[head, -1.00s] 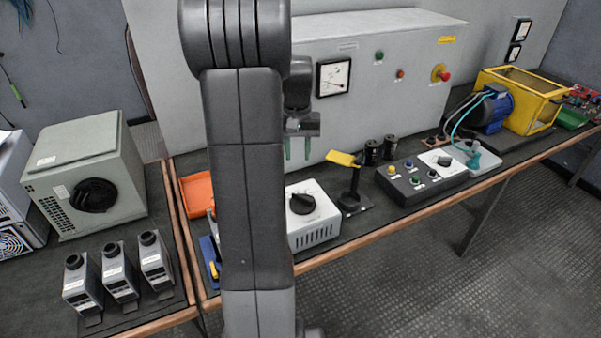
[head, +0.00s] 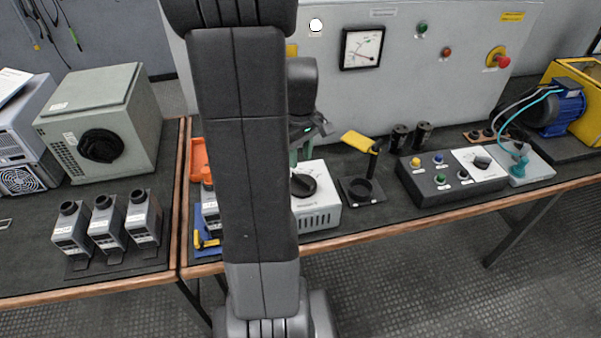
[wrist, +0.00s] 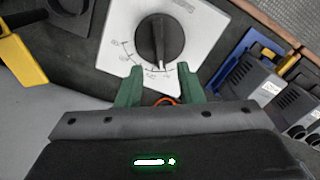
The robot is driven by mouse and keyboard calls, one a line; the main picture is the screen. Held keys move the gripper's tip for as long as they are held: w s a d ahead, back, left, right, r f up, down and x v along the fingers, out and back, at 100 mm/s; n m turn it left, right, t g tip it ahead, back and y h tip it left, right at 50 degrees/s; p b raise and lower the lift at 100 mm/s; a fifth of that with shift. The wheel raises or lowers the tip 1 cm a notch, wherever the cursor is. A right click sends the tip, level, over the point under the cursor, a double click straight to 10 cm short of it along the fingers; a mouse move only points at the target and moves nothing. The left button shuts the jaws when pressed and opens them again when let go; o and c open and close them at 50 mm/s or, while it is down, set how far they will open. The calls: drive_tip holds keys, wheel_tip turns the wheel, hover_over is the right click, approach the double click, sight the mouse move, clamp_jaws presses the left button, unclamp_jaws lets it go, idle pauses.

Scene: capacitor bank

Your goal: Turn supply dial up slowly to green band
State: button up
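The supply dial is a black knob (head: 303,185) on a white box (head: 318,218), partly hidden behind my arm in the head view. In the wrist view the knob (wrist: 160,40) sits on a white face with a printed scale. My gripper (wrist: 160,84) is open and empty. Its green fingers are apart, at the lower edge of the dial face and short of the knob. In the head view the gripper (head: 302,150) is just behind and above the box, partly hidden. A panel meter (head: 362,48) has a white face and a needle; its bands are too small to read.
A button box (head: 440,178) and a blue motor (head: 565,107) are farther right. An orange tray (head: 199,160) is left of my arm. The table's front edge (head: 400,223) is close to the box.

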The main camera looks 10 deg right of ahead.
sight(300, 176)
wheel_tip(300, 176, down, 7)
drive_tip(key=shift+r, duration=0.1)
idle(0.3)
clamp_jaws()
